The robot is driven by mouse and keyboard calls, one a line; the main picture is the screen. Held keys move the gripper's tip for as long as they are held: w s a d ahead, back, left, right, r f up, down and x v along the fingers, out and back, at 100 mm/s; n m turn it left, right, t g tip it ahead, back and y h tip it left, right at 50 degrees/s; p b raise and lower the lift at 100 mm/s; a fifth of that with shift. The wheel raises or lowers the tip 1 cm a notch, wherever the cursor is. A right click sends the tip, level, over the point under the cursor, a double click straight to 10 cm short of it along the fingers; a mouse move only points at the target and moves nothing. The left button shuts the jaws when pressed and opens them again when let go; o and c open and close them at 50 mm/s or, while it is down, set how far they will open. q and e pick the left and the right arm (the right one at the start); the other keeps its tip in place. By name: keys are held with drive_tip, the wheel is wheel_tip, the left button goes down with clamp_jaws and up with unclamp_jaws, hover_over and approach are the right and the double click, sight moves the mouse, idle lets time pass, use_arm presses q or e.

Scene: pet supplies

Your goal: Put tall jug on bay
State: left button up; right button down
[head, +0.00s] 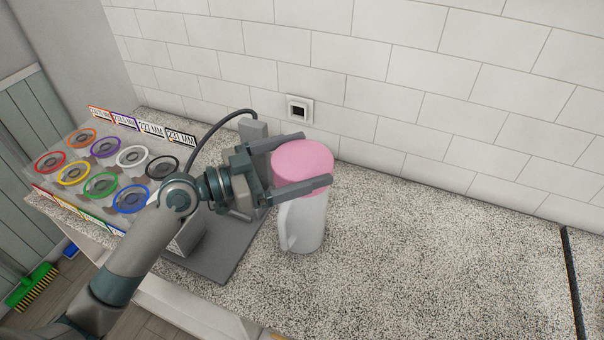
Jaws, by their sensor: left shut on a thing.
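The tall jug (309,222) has a white body, a handle on its left side and a pink lid (302,160). It is upright over the speckled counter, beside a grey base plate. My left gripper (316,160) comes from the left and is shut on the jug near its top, with one finger on the far side and one on the near side. I cannot tell whether the jug's base touches the counter. No marked bay can be made out for certain. My right gripper is not in view.
A dark strip (575,285) crosses the speckled counter (430,260) at the far right. The counter between jug and strip is clear. A rack of colour-ringed cups (101,185) stands at the left. A tiled wall with a socket (299,109) is behind. A green brush (33,287) is on the floor.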

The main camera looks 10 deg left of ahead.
use_arm(q)
drive_tip(key=shift+r, duration=0.2)
drive_tip(key=shift+r+b, duration=0.6)
drive_tip(key=shift+r, duration=1.15)
drive_tip(key=shift+s+d+r, duration=0.1)
drive_tip(key=shift+d+r, duration=0.1)
drive_tip(key=s+d+r+p, duration=0.1)
drive_tip(key=s+d+r, duration=0.5)
drive_tip(key=d, duration=0.3)
drive_tip(key=shift+d+r, duration=0.35)
drive_tip(key=shift+r, duration=0.05)
drive_tip(key=shift+f, duration=0.1)
